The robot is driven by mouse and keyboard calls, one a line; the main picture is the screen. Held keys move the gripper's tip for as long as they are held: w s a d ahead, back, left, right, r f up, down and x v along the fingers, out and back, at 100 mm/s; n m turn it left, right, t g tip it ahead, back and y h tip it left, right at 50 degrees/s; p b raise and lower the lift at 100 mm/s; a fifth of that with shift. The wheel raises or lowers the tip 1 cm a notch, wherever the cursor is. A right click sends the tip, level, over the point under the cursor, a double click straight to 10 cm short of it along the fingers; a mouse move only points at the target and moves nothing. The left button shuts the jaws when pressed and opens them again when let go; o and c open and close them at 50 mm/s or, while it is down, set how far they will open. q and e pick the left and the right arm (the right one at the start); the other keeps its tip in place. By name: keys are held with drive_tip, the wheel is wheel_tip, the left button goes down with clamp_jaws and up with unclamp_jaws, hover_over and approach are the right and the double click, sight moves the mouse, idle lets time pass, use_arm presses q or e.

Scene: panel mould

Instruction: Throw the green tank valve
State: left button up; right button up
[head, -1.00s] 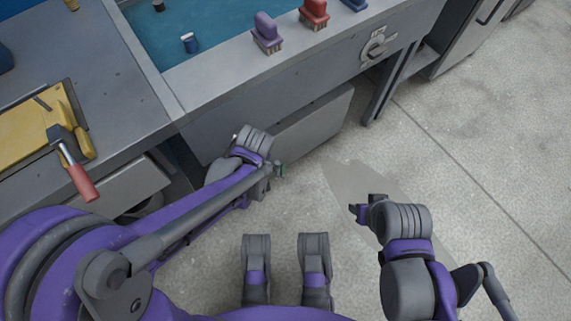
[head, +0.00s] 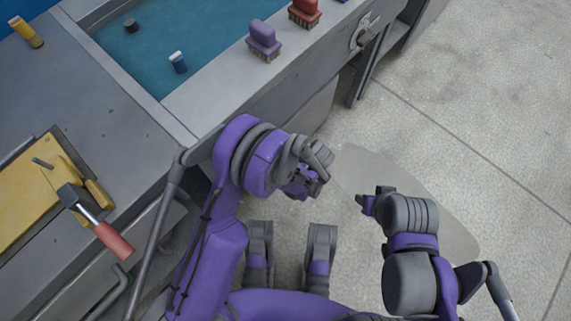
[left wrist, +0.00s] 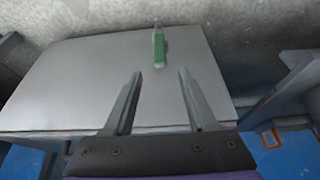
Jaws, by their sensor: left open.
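The green valve handle (left wrist: 160,50) shows in the left wrist view, pointing up the picture over a flat grey panel. My left gripper (left wrist: 160,74) is open, its two fingers spread below the handle in that view; the handle lies ahead between their lines, apart from both. In the head view my left gripper (head: 308,186) is low in front of the tank (head: 222,90), and the green handle is hidden behind my arm. My right gripper (head: 366,204) hangs over the floor at the right; its finger opening is too small to judge.
A grey round dial with a lever (head: 362,36) is on the tank front. A purple brush (head: 263,36) and a red brush (head: 304,12) stand on the tank rim. A red-handled hammer (head: 95,220) lies over a yellow board (head: 35,205) at left. Floor at right is clear.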

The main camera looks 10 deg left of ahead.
use_arm(q)
drive_tip(key=b+x, duration=0.2)
drive_tip(key=x, duration=0.8)
drive_tip(key=shift+b, duration=0.3)
clamp_jaws()
idle(0.9)
